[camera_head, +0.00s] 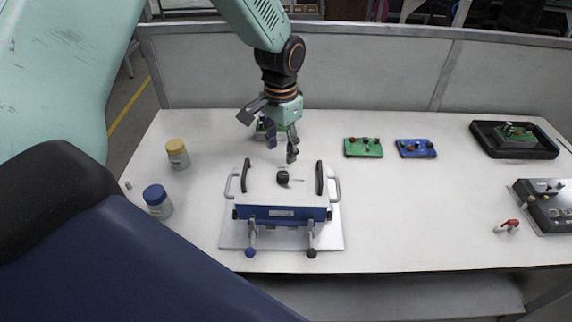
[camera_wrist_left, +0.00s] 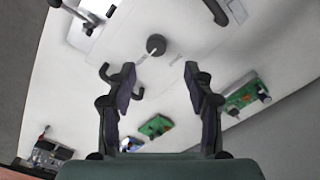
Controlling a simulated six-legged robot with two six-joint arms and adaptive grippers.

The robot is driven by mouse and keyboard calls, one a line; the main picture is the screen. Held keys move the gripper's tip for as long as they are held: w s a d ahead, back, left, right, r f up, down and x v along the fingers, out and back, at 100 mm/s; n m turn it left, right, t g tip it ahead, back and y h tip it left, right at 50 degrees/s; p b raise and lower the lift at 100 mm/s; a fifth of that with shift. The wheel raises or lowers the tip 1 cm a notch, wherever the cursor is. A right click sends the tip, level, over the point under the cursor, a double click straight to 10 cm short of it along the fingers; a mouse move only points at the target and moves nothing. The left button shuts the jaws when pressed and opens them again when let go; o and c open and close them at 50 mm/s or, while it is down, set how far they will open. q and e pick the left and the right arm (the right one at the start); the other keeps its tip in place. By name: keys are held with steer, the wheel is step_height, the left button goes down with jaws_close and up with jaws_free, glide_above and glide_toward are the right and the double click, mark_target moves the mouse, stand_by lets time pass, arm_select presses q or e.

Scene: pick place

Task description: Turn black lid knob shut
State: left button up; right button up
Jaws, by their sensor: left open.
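The black lid knob (camera_head: 283,177) stands on the white lid (camera_head: 262,188) of a blue-fronted box (camera_head: 283,214) in the middle of the table. My left gripper (camera_head: 268,138) is open and empty, above and behind the knob in the head view. In the left wrist view the knob (camera_wrist_left: 156,44) lies beyond the fingertips, roughly in line with the gap between the fingers (camera_wrist_left: 160,76), and nothing touches it. My right gripper is not in view.
Yellow-lidded (camera_head: 177,153) and blue-lidded (camera_head: 157,200) jars stand left of the box. Green (camera_head: 363,148) and blue (camera_head: 416,149) boards lie to the right, with a black tray (camera_head: 512,140) beyond. Black handles (camera_head: 319,178) rise beside the lid. A low partition closes the back.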

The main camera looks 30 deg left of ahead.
mark_target(282, 174)
arm_select(q)
steer(key=shift+s+d+f, duration=0.1)
steer(key=shift+d+f, duration=0.15)
steer(key=shift+f, duration=0.15)
step_height(282, 174, down, 6)
steer(key=shift+s+a+f, duration=0.15)
steer(key=shift+f, duration=0.2)
steer(key=shift+d, duration=0.35)
steer(key=shift+a, duration=0.3)
steer(key=c, duration=0.4)
steer(key=shift+d, duration=0.25)
steer(key=c, duration=0.5)
steer(key=shift+a, duration=0.1)
jaws_close()
steer(key=shift+a, duration=0.1)
